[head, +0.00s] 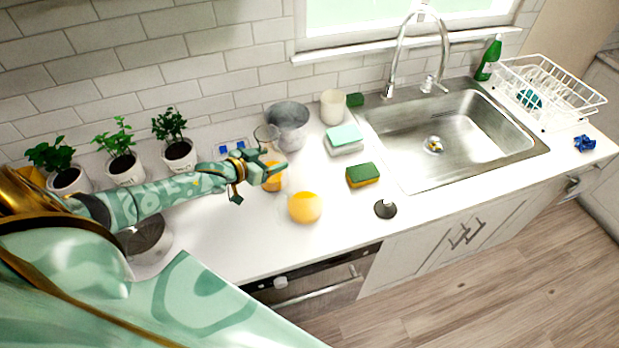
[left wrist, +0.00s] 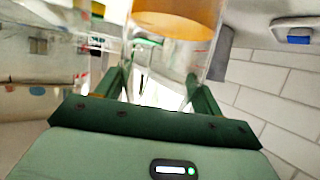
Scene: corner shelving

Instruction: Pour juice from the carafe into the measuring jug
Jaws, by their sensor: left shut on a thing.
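A clear glass carafe (head: 267,134) with orange juice (head: 272,178) low in it stands on the counter or just above it; I cannot tell which. My left gripper (head: 262,170) is shut on it and partly hides its middle. In the left wrist view, the clear vessel (left wrist: 165,60) with orange juice (left wrist: 182,18) is between the two green fingers of my left gripper (left wrist: 158,85). I cannot make out the measuring jug with certainty. My right gripper is not in view.
A grey metal pot (head: 289,128), a cream cup (head: 333,107) and sponges (head: 363,175) stand nearby. Potted plants (head: 122,166) are at the left, the sink (head: 450,135) at the right. The front counter strip is mostly clear.

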